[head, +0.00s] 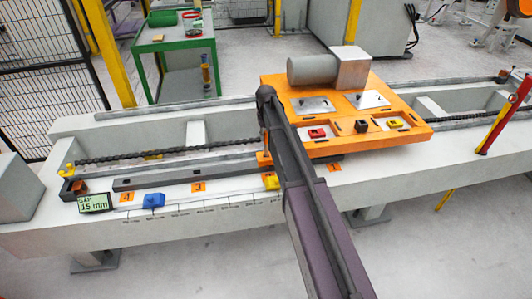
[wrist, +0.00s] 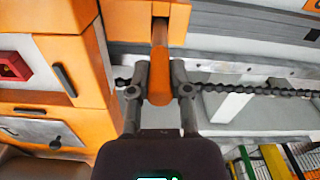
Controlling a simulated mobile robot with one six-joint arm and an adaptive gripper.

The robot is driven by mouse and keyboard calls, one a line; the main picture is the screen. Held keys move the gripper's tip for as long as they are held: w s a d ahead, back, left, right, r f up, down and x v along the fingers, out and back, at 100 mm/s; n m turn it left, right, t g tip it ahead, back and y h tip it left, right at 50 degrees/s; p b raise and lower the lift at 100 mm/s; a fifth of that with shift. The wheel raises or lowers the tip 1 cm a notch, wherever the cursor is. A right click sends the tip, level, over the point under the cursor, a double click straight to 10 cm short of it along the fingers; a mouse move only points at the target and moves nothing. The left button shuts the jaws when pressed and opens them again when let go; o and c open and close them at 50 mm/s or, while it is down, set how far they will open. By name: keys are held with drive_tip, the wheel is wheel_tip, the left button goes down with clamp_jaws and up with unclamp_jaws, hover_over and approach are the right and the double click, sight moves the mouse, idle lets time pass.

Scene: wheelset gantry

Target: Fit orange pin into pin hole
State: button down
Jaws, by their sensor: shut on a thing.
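My gripper (wrist: 160,88) is shut on the orange pin (wrist: 160,88) in the wrist view, with one grey finger on each side of it. A brownish shaft (wrist: 160,32) continues from the pin toward an orange bracket (wrist: 125,7) at the top. I cannot tell whether the pin's far end is inside a hole, in front of it or beside it; no hole opening is clear.
The carriage sits on a pale beam (head: 90,130) with a dark chain (head: 130,155). A grey motor (head: 312,69) and a red block (head: 317,132) are on it. A display (head: 95,203) reading 15 mm, a blue block (head: 153,200) and a yellow block (head: 271,182) stand along the front.

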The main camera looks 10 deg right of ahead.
sight(266, 156)
drive_tip(key=shift+f+b, duration=1)
drive_tip(key=shift+f, duration=0.35)
drive_tip(key=shift+f, duration=0.1)
drive_tip(key=shift+f+b, duration=1.8)
drive_tip(key=shift+b, duration=0.05)
drive_tip(key=shift+f, duration=0.15)
drive_tip(key=c, duration=0.6)
unclamp_jaws()
drive_tip(key=shift+o, duration=0.2)
drive_tip(key=shift+r, duration=0.25)
wheel_tip(266, 156, up, 12)
drive_tip(key=p, duration=1.2)
